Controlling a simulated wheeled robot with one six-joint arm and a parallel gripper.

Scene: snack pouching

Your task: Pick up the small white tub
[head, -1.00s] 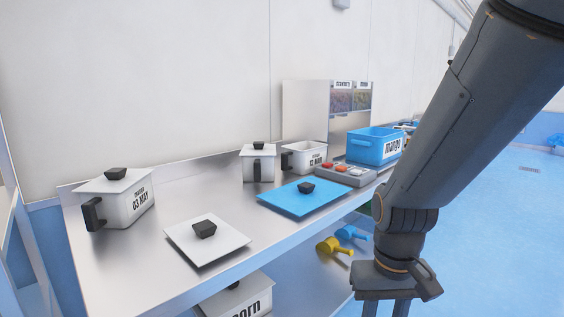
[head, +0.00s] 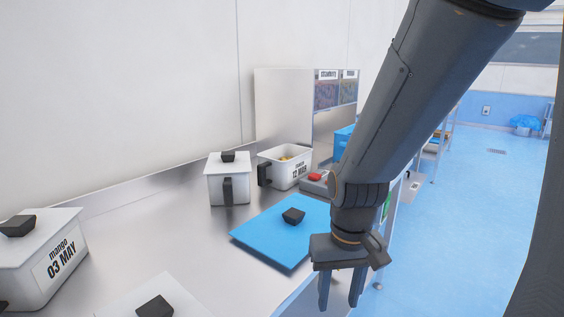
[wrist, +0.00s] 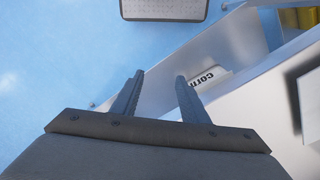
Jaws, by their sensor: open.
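A small white tub (head: 215,184) with a white lid, black knob and black handle stands upright on the steel table, toward the back wall. Beside it on the right is an open white tub (head: 290,175) with a date label, a black handle and yellowish contents. A larger lidded white tub (head: 60,268) marked "mango 03 MAY" is at the left edge. My gripper (head: 340,298) is open and empty, fingers down, at the table's front side, right of and apart from the tubs. In the wrist view my gripper (wrist: 160,76) shows nothing between its fingers.
A blue lid (head: 268,245) and a white lid (head: 125,303), both with black knobs, lie on the table. A grey box with a red button (head: 316,177) and a partly hidden blue bin (head: 342,141) are farther back.

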